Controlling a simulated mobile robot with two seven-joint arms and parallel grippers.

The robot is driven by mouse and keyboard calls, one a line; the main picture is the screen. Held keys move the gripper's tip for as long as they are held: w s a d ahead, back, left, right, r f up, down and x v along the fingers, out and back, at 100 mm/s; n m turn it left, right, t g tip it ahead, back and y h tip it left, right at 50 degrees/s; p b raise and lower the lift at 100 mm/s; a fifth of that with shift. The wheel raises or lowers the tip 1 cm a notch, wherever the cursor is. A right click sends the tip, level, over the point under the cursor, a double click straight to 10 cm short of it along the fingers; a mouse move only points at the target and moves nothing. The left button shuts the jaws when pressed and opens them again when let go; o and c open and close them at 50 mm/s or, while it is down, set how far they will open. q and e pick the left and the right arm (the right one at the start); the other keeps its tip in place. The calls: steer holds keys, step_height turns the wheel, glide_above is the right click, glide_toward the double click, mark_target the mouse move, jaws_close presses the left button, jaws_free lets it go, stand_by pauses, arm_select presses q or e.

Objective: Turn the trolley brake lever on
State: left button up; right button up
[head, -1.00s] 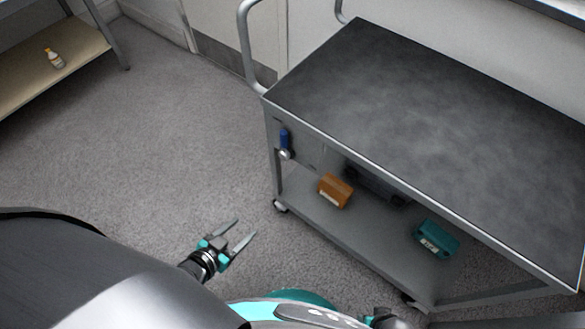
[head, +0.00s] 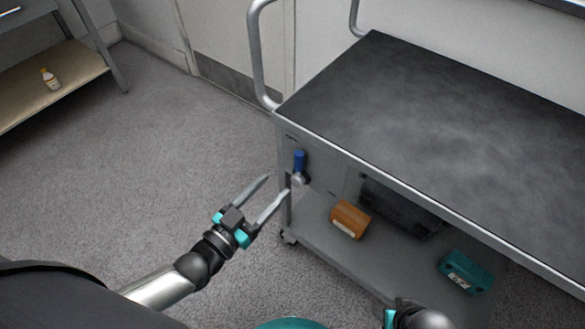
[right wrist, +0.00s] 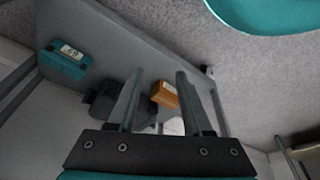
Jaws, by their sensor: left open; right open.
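The grey trolley (head: 400,108) stands at the right in the head view. Its brake lever (head: 299,162), with a blue handle pointing up from a round metal pivot, is on the side panel near the left corner. My left gripper (head: 267,188) is open and empty, left of and a little below the lever; its right fingertip appears close to the pivot, but I cannot tell if they touch. My right gripper shows in the right wrist view (right wrist: 156,98), open and empty, with the trolley's lower shelf beyond it. The lever is not discernible there.
On the trolley's lower shelf are an orange-brown box (head: 349,219), a teal case (head: 465,272) and a dark device (head: 400,208). A side shelf (head: 85,72) with a small bottle (head: 49,79) stands at the upper left. The floor between is clear.

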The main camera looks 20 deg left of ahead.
mark_target(296, 163)
arm_select(q)
steer(key=b+x, duration=0.2)
steer(key=x, duration=0.4)
steer(key=shift+w, duration=0.3)
steer(key=shift+x, duration=0.8)
arm_select(e)
steer(key=shift+t, duration=0.4)
steer(key=shift+w+a+r, duration=0.1)
steer(key=shift+w+r, duration=0.15)
steer(key=shift+r, duration=0.65)
steer(key=shift+w+d+r, duration=0.1)
steer(key=shift+w+r, duration=0.2)
steer(key=shift+r, duration=0.6)
steer(key=shift+w+a+r, duration=0.1)
steer(key=shift+w+r, duration=0.15)
steer(key=shift+r, duration=0.65)
arm_select(q)
steer(key=shift+c, duration=0.3)
steer(key=shift+f, duration=0.1)
jaws_close()
